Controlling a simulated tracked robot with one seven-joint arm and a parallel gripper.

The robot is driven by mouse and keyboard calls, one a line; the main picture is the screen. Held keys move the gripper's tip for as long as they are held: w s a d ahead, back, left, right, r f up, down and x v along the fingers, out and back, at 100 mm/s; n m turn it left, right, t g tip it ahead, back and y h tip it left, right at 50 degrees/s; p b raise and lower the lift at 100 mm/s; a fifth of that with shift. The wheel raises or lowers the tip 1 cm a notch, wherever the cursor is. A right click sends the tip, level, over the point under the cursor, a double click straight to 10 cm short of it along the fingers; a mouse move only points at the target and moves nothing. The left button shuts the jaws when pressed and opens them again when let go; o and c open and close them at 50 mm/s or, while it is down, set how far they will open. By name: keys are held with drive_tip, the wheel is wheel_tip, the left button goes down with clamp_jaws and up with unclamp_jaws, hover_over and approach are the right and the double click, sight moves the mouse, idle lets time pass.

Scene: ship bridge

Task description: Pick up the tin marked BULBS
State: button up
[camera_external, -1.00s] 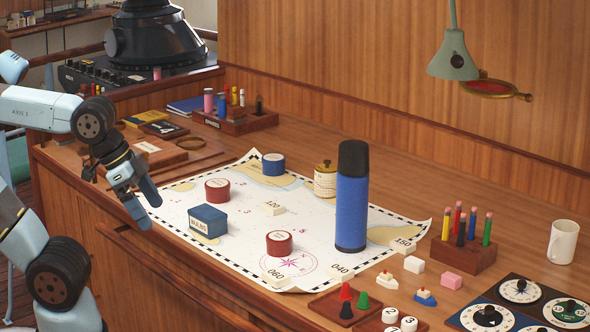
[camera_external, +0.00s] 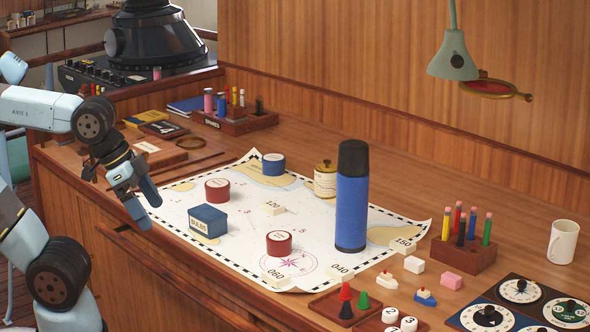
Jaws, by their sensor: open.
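A blue rectangular tin (camera_external: 208,221) with a pale label stands on the chart, left of its middle. The label's small lettering seems to read BULBS. My gripper (camera_external: 146,211) is open and empty. It points down at the chart's left edge, to the left of the blue rectangular tin and apart from it. Other tins stand on the chart: a red round one (camera_external: 217,190) behind the blue rectangular tin, a second red round one (camera_external: 279,243) to its right, and a blue round one (camera_external: 273,164) at the back.
A tall blue flask (camera_external: 351,205) stands on the chart (camera_external: 235,250), with a brass-lidded jar (camera_external: 325,181) behind it. Small number blocks lie around. A pencil block (camera_external: 463,254) and white mug (camera_external: 563,242) are at right.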

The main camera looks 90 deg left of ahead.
drive_tip(key=shift+c, duration=0.6)
